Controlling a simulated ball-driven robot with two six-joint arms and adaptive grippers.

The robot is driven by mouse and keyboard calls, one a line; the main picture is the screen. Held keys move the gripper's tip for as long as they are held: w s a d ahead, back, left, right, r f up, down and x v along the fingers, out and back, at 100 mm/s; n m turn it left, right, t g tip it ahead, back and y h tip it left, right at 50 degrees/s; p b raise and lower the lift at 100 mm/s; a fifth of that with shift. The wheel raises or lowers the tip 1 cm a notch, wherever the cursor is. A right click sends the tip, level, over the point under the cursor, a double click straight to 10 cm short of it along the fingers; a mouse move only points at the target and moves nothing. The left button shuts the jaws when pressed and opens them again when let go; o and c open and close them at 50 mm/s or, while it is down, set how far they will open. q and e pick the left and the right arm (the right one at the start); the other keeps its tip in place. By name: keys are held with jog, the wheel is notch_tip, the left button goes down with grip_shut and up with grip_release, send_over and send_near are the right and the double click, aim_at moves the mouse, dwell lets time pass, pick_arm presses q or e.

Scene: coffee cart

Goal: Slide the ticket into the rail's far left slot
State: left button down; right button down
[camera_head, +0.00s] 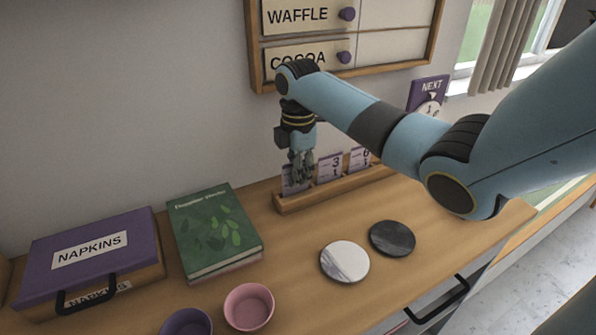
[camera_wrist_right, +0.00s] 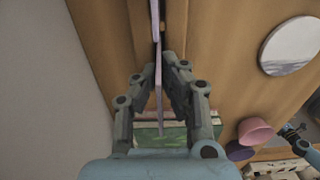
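The ticket (camera_head: 290,187) is a thin pale purple card at the left end of the wooden rail (camera_head: 333,190). My right gripper (camera_head: 300,180) points down over that end, its fingers partly hiding the card. In the right wrist view, the ticket (camera_wrist_right: 161,95) shows edge-on between the fingertips of my right gripper (camera_wrist_right: 160,66), which close in on it from both sides. Whether its lower edge sits in the slot is hidden. My left gripper is out of the head view; a small blue and dark part, probably of my left arm, shows at the right wrist view's lower right.
Other tickets (camera_head: 330,167) stand in the rail to the right. A green book (camera_head: 213,228), a napkin box (camera_head: 90,255), pink cup (camera_head: 249,306), purple cup (camera_head: 187,322), white coaster (camera_head: 345,262) and dark coaster (camera_head: 392,239) are on the counter. A menu board (camera_head: 395,45) hangs above.

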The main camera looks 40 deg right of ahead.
jog(key=shift+f, duration=0.2)
jog(key=c, duration=1.4)
grip_release()
jog(key=shift+r, duration=0.1)
notch_tip(320, 180, up, 12)
jog(key=shift+f, duration=0.1)
